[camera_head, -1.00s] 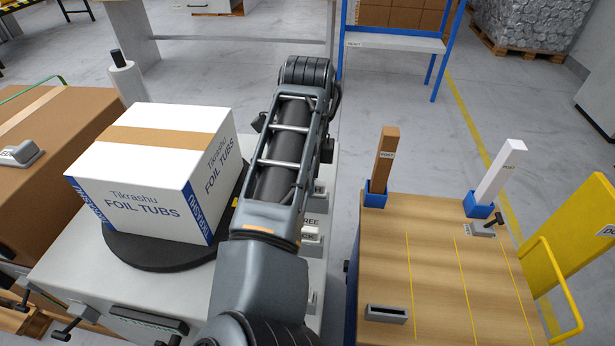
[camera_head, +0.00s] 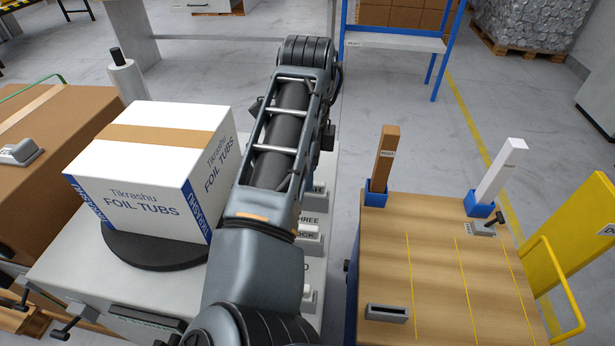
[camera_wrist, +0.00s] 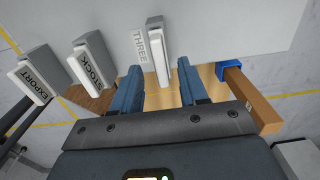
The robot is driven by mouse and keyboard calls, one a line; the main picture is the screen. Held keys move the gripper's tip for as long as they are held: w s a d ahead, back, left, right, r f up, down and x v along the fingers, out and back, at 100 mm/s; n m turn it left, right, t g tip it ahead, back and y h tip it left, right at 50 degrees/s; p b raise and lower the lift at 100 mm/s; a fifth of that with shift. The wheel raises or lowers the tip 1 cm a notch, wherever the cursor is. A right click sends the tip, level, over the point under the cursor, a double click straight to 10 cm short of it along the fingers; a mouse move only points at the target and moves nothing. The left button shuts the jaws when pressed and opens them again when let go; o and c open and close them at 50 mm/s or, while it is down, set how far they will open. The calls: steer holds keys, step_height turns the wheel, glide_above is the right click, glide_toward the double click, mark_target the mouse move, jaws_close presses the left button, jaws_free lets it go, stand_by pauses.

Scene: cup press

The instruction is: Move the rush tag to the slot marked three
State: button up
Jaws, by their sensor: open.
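The rush tag, a white plate in a grey holder, shows in the head view (camera_head: 318,190) with only its last letter clear of my arm. In the wrist view the plate (camera_wrist: 159,58) is seen nearly edge-on, its lettering unreadable. The THREE mark (camera_head: 308,220) is printed on the white top between this tag and the STOCK tag; it also shows in the wrist view (camera_wrist: 141,46), close beside the rush tag. My gripper (camera_wrist: 160,68) is open, its fingers on either side of the tag's near end in the picture. Contact cannot be told. In the head view my arm hides the gripper.
The STOCK tag (camera_wrist: 91,62) and EXPORT tag (camera_wrist: 33,78) stand to the left in the wrist view. A foil tubs carton (camera_head: 155,170) sits on a black turntable left of my arm. A wooden-topped table (camera_head: 440,270) with a brown post (camera_head: 384,155) and white post (camera_head: 500,170) stands right.

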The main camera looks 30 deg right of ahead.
step_height(320, 180, up, 5)
stand_by(0.3)
stand_by(0.6)
